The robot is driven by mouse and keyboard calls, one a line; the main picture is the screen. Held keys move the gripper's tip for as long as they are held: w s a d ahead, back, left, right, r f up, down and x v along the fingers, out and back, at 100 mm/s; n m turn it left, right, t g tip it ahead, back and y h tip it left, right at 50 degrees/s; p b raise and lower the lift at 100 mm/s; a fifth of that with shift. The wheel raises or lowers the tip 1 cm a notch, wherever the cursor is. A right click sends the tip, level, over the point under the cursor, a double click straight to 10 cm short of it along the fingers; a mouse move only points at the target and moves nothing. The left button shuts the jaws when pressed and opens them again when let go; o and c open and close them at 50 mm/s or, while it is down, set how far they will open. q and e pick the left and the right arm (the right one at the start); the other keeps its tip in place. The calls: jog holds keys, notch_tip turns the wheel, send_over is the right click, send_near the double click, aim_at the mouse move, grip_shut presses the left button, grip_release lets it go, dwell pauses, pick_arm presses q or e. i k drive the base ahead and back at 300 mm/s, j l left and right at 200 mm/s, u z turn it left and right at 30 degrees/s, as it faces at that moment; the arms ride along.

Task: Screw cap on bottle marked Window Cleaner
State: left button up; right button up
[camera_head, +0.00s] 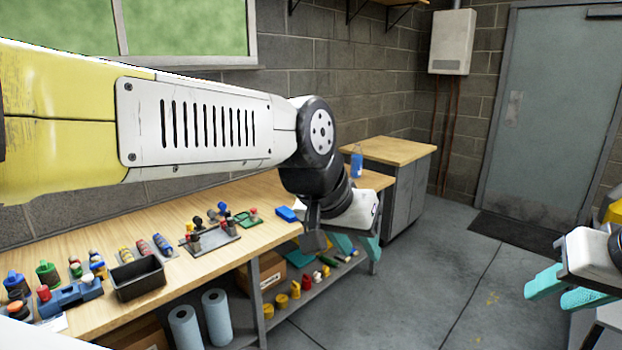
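My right gripper (564,291) is at the right edge, fingers apart and empty, over the floor. No loose cap can be made out for certain.
The long workbench (205,262) holds a black bin (137,278), a blue toolbox (70,296) and several small coloured items. The cabinet (401,152) stands beyond its right end. Paper rolls (217,317) sit below.

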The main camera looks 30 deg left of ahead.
aim_at(356, 166)
jog(key=i+l+u, duration=0.15)
jog(key=u, duration=0.3)
jog(key=i+l+u, duration=0.2)
jog(key=u, duration=0.25)
jog(key=i+l+u, duration=0.25)
jog(key=u, duration=0.2)
jog(key=i+l+u, duration=0.1)
jog(key=l, duration=0.3)
jog(key=i+l, duration=0.2)
jog(key=l, duration=0.25)
jog(key=i+l+u, duration=0.15)
jog(key=l, duration=0.25)
jog(key=i+l, duration=0.15)
jog(key=l, duration=0.3)
jog(key=i+l+u, duration=0.15)
jog(key=l, duration=0.7)
jog(key=i+l+u, duration=0.15)
jog(key=l, duration=0.35)
